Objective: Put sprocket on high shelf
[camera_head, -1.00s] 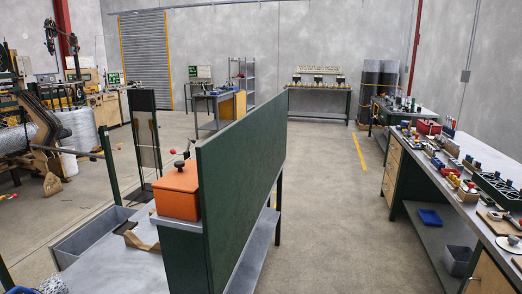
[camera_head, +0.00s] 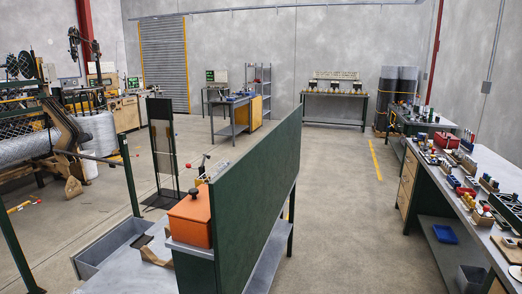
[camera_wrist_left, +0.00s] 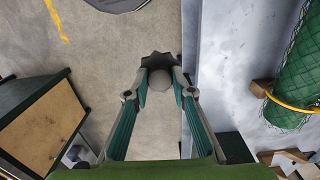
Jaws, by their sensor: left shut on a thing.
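In the left wrist view my left gripper (camera_wrist_left: 159,92) is shut on a dark grey toothed part, the sprocket (camera_wrist_left: 159,62). Its teeth show beyond the fingertips and a rounded grey part shows between them. It is held above the bare concrete floor. My grippers are not in the head view. In the head view a tall grey shelf unit (camera_head: 259,84) with several levels stands at the back wall, far from me. I cannot tell whether this is the high shelf of the task.
A green panel (camera_head: 255,180) stands close in front, beside an orange box (camera_head: 190,218). A long workbench (camera_head: 480,215) full of parts runs along the right. The floor aisle (camera_head: 340,200) between them is clear. A green mesh roll (camera_wrist_left: 295,90) lies at the right in the wrist view.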

